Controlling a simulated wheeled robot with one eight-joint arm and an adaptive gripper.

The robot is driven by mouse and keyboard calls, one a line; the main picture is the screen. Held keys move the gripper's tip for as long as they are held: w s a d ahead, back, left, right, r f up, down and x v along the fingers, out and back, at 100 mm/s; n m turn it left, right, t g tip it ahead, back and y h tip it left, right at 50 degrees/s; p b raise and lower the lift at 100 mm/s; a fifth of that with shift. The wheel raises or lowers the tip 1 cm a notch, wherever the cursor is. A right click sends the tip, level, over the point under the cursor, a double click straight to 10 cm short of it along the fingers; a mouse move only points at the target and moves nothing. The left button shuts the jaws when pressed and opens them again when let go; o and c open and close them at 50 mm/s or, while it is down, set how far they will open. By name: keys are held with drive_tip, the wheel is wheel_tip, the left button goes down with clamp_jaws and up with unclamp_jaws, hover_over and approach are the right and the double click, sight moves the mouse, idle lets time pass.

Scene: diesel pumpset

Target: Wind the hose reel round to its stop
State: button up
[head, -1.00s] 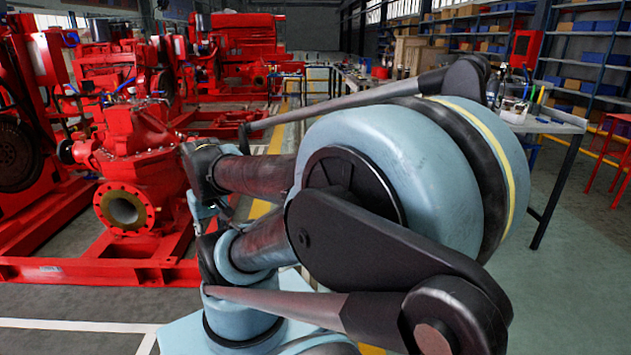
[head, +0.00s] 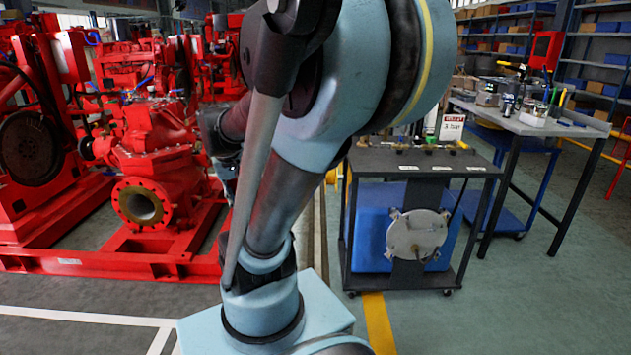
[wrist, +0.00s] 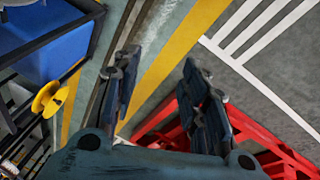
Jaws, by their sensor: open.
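My gripper (wrist: 160,97) shows in the wrist view with its two dark fingers well apart and nothing between them, above the floor. In the head view it is a dark shape left of my arm, partly hidden. A round grey disc (head: 416,235) with lugs round its rim is mounted on the front of a dark cart (head: 425,160). A yellow disc (wrist: 50,98) shows beside the cart in the wrist view, left of my gripper and apart from it. I cannot tell for sure which disc is the hose reel.
A blue tank (head: 368,228) sits inside the cart. A grey workbench (head: 545,122) with tools stands to the right. A red pumpset (head: 150,165) on its red frame stands to the left. Marked floor lies open in front.

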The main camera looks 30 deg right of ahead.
drive_tip(key=w+d+r+m+g+h, duration=0.1)
drive_tip(key=w+d+m+h, duration=0.2)
drive_tip(key=w+d, duration=0.5)
drive_tip(key=w+d+m+g+h, duration=0.15)
drive_tip(key=w+d+m, duration=0.3)
drive_tip(key=w, duration=0.75)
drive_tip(key=w+d+r+m+g+h, duration=0.1)
drive_tip(key=w+d+m+h, duration=0.25)
drive_tip(key=w+d, duration=0.5)
drive_tip(key=w+d+f+m+g+h, duration=0.25)
drive_tip(key=w+d+f+m, duration=0.2)
drive_tip(key=w+f, duration=0.45)
drive_tip(key=w+d+f+m+g+h, duration=0.1)
drive_tip(key=w+d+f+m+h, duration=0.15)
drive_tip(key=f, duration=0.35)
drive_tip(key=w+d+f+m+g+h, duration=0.1)
drive_tip(key=d+f+m+g, duration=0.15)
drive_tip(key=f, duration=0.45)
drive_tip(key=x, duration=1.6)
drive_tip(key=shift+w+d+t, duration=0.25)
drive_tip(key=shift+d+t, duration=0.1)
drive_tip(key=shift+t, duration=0.1)
clamp_jaws()
